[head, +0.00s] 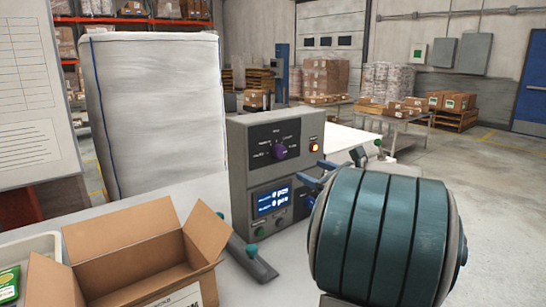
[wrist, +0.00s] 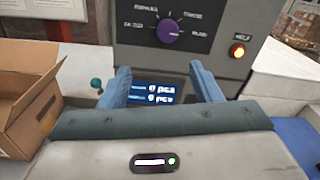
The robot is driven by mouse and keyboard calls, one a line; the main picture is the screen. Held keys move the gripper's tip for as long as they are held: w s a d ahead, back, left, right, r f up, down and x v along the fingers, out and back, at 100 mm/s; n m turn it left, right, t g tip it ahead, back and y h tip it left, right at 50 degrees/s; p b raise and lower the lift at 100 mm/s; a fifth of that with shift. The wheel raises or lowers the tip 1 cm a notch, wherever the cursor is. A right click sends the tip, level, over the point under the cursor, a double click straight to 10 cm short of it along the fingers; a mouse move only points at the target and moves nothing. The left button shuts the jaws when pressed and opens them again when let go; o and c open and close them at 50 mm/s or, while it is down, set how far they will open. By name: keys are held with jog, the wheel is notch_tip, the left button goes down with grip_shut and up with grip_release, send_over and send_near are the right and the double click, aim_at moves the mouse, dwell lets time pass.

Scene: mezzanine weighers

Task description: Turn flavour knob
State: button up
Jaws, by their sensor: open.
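The flavour knob (head: 280,152) is a round purple dial on the upper front of a grey control box (head: 240,170). In the wrist view the purple knob (wrist: 170,33) sits at the top middle, with printed labels around it. My gripper (wrist: 164,73) is open, its two blue fingers apart with nothing between them. The fingertips are below the knob in the wrist view and in front of the blue display (wrist: 152,93). In the head view my gripper (head: 314,177) is to the right of the knob, partly hidden by my arm.
An open cardboard box (head: 140,240) stands at the lower left. A lever with a teal knob (head: 252,249) lies beside the control box. A lit orange button (wrist: 237,50) is right of the knob. A tall white wrapped block (head: 155,110) stands behind the cardboard box.

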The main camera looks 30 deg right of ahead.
aim_at(282, 154)
jog(key=shift+m, duration=0.3)
jog(key=w, duration=0.4)
jog(key=w+p, duration=0.1)
jog(key=w, duration=0.9)
jog(key=shift+a+r+p, duration=0.15)
jog(key=shift+r+p, duration=0.1)
jog(key=shift+p, duration=0.15)
jog(key=shift+f, duration=0.1)
jog(key=c, duration=1)
